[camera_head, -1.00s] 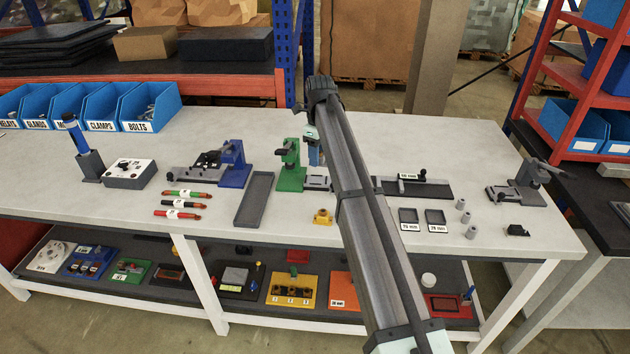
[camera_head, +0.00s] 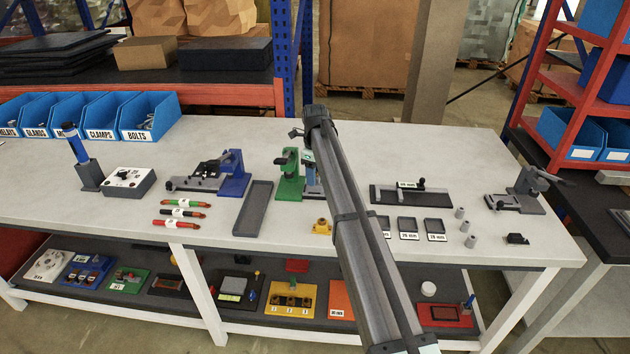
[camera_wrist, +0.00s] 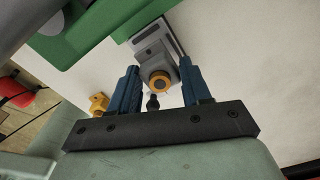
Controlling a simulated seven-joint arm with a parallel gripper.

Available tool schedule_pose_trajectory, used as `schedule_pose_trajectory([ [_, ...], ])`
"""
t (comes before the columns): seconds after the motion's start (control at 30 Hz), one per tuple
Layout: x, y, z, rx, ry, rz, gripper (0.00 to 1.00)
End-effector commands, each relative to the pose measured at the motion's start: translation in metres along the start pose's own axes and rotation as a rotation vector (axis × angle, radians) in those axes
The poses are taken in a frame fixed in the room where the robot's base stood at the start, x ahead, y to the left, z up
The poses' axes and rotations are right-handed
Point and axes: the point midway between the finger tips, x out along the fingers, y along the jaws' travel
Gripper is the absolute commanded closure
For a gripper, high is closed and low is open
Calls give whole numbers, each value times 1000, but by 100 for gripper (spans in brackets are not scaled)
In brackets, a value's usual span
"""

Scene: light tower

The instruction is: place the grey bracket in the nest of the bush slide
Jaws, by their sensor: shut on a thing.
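My gripper (camera_wrist: 159,72) shows in the wrist view with its two blue fingers on either side of a grey part with an orange ring, which looks like the grey bracket (camera_wrist: 149,54). The gripper is shut on it. A long grey piece with a pale strip, possibly the bush slide (camera_wrist: 172,36), lies just beyond it; I cannot tell whether they touch.
A yellow part (camera_head: 322,227) lies in front of the press. A dark tray (camera_head: 254,208) and a blue fixture (camera_head: 235,174) stand to the left. Small labelled trays (camera_head: 408,229) and a black bar fixture (camera_head: 390,195) are to the right.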

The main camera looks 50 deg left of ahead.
Motion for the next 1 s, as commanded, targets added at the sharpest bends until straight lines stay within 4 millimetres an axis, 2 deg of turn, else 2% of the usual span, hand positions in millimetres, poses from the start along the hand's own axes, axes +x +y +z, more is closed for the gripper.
schedule_pose_trajectory([
  [0.2,25,0,0,0,0,0,92],
  [0.6,29,0,0,0,0,0,92],
  [0.63,29,0,0,0,0,0,50],
  [0.87,29,0,0,0,0,0,28],
  [1.0,29,0,0,0,0,0,26],
])
